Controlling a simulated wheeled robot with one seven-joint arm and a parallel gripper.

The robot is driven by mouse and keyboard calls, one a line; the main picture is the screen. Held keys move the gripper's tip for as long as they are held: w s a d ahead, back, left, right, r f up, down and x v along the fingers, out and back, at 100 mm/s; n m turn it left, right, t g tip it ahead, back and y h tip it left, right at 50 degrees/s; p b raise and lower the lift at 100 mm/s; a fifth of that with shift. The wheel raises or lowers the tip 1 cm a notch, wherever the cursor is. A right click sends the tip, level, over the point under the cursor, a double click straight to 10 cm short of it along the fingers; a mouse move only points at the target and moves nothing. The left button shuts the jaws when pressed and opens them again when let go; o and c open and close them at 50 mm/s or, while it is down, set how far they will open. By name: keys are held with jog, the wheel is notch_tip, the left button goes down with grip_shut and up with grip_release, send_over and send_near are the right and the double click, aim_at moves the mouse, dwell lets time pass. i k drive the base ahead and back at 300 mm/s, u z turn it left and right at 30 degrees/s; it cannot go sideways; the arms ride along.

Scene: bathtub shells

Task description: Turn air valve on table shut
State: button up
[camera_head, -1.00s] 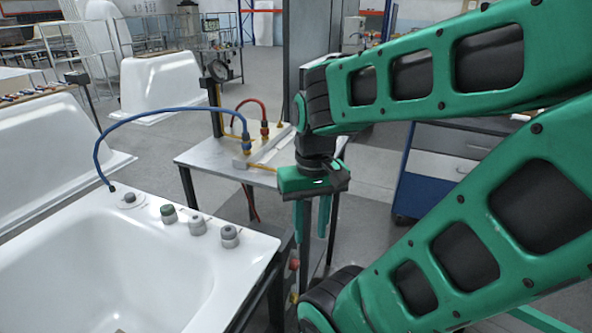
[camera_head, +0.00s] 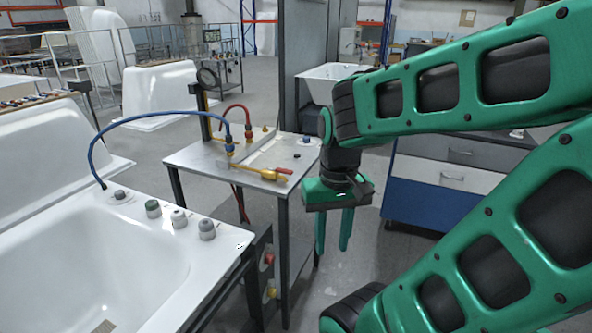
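The air valve (camera_head: 268,174) is a yellow fitting with a red handle end, lying near the front right edge of the small metal table (camera_head: 200,158). A blue hose and a red hose rise from the fittings behind it. My gripper (camera_head: 333,232) hangs to the right of the table's right edge, pointing down, apart from the valve. Its two green fingers are spread with a gap between them and nothing held.
A white bathtub (camera_head: 110,260) with several knobs on its rim stands at the front left. A blue and white drawer cabinet (camera_head: 425,190) stands behind my arm at the right. Red and yellow knobs (camera_head: 268,258) sit below the table's front.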

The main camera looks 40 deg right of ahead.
aim_at(281, 170)
jog(key=z, duration=0.45)
jog(key=k, duration=0.7)
jog(key=z, duration=0.3)
jog(key=i, duration=0.95)
jog(key=u, duration=0.05)
